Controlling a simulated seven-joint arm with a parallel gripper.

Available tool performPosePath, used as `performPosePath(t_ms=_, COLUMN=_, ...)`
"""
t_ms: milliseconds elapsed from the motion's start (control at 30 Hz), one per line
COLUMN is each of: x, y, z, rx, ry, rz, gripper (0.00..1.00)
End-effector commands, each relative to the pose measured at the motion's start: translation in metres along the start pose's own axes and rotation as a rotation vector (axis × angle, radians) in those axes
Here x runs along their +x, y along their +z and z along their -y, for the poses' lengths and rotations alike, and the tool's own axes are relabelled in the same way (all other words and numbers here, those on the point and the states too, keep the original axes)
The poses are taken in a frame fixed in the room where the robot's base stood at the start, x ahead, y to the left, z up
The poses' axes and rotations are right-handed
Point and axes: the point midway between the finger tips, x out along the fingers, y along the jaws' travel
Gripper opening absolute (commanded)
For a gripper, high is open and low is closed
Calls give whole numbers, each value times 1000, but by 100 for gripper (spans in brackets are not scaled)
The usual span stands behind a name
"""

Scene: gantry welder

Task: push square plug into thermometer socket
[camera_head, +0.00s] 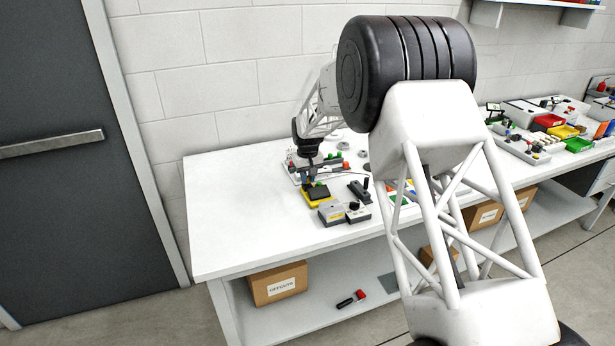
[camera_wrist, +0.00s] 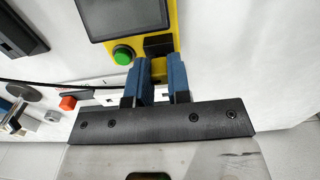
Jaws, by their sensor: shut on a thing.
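The yellow thermometer (camera_head: 328,200) with a dark screen lies on the white bench in the head view. In the wrist view its yellow body (camera_wrist: 171,12) fills the top middle, with a green button (camera_wrist: 123,54) on its near end. A small black square block (camera_wrist: 158,45), seemingly the plug, shows between my fingertips, against that end beside the button. My gripper (camera_wrist: 160,62) has its two blue fingers closed about it. I cannot tell how deep the block sits, and the socket opening is not visible. In the head view my gripper (camera_head: 308,181) is small beside the thermometer.
A thin black cable (camera_wrist: 45,86) runs left from my gripper. A red-orange knob (camera_wrist: 68,103) and metal fittings lie left of it. Grey boxes (camera_head: 332,213) and a black clamp-like tool (camera_head: 359,192) stand close to the thermometer. The bench's left part is clear.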

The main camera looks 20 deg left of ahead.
Motion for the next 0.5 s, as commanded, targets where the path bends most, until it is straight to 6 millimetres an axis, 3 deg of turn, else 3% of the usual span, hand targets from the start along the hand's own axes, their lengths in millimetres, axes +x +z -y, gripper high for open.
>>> performPosePath(t_ms=500, x=7, y=0, z=0, rx=0, ry=0, rz=0, gripper=0)
